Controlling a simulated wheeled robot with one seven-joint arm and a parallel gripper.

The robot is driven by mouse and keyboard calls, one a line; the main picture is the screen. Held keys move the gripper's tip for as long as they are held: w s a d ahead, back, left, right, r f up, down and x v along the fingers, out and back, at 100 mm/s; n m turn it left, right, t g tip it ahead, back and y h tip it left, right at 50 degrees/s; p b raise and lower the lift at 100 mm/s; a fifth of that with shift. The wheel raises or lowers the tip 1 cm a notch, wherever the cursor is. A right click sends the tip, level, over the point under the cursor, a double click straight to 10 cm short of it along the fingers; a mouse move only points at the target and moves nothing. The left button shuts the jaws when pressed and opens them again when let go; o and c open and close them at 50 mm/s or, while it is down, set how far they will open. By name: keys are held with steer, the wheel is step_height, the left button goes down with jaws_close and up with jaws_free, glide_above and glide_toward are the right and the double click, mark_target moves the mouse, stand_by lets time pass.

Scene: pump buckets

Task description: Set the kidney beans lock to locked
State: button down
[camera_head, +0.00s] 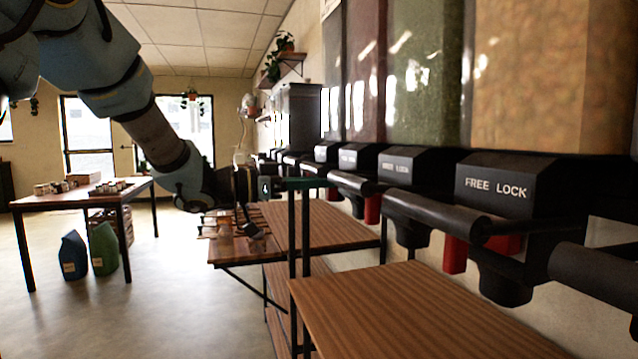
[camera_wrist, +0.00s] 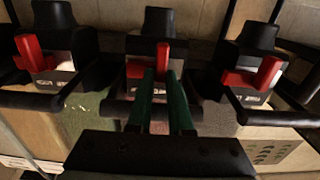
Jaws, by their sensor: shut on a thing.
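My gripper (camera_head: 318,183) reaches in from the left to the row of black dispensers in the head view. In the wrist view, its two green fingers (camera_wrist: 161,76) are close together at the middle dispenser. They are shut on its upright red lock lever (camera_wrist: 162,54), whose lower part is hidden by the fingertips. The lever's label is partly covered and unreadable. A dark red bin (camera_head: 365,75), which looks like the kidney beans, stands above the row in the head view.
Neighbouring dispensers with red levers stand left (camera_wrist: 35,55) and right (camera_wrist: 268,70) of the fingers. Black push bars (camera_head: 430,212) stick out from the row. A wooden shelf (camera_head: 420,310) lies below. A table (camera_head: 75,197) stands at far left, with open floor before it.

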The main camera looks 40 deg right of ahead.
stand_by(0.3)
steer(key=shift+s+a, duration=0.25)
steer(key=shift+s, duration=0.35)
steer(key=shift+s+a, duration=0.2)
steer(key=shift+s, duration=0.4)
steer(key=c, duration=0.8)
jaws_free()
steer(key=b+v, duration=0.2)
steer(key=v, duration=0.9)
steer(key=shift+d, duration=0.1)
